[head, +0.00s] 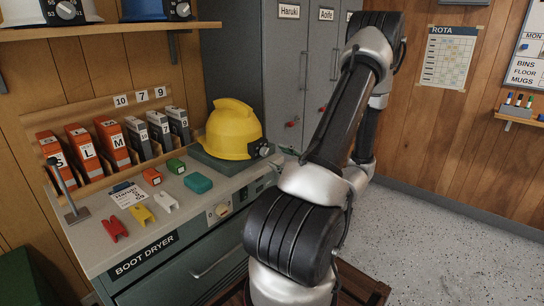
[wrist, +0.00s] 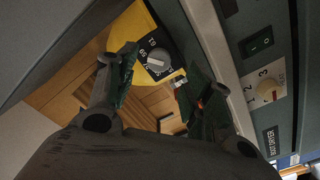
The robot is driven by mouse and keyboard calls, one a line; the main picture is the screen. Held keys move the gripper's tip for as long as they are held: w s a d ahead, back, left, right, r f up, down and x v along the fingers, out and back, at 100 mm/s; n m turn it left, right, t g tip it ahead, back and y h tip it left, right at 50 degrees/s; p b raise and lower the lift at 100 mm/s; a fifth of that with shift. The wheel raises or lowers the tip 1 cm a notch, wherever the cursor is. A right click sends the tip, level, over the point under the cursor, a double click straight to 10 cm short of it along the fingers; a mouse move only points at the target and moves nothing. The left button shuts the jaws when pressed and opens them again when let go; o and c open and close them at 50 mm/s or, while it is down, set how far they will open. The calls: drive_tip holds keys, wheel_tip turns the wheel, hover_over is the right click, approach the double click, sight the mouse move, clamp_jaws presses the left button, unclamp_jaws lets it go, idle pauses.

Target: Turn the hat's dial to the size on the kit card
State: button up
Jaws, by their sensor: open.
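The yellow hard hat (head: 226,132) sits on a dark green stand at the right end of the counter. Its dial (head: 264,150) faces right. In the wrist view the dial (wrist: 158,63) is a grey knob with a pale bar on a black plate; small numbers show beside it, seemingly 60 and 61. My gripper (wrist: 162,75) is open and empty, its fingertips on either side of the dial in the picture; contact cannot be told. The kit card (head: 128,196) lies on the counter; it reads Haruki, but its size is too small to read surely.
Red, yellow and white clips (head: 142,214) and small boxes lie on the counter. Orange and grey boxes (head: 112,142) stand in a rack behind. The boot dryer's knob (head: 218,211) is on the counter front. Grey lockers (head: 285,65) stand behind the hat.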

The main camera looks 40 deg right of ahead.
drive_tip(key=s, duration=0.6)
drive_tip(key=shift+s+d, duration=0.2)
drive_tip(key=shift+s, duration=0.15)
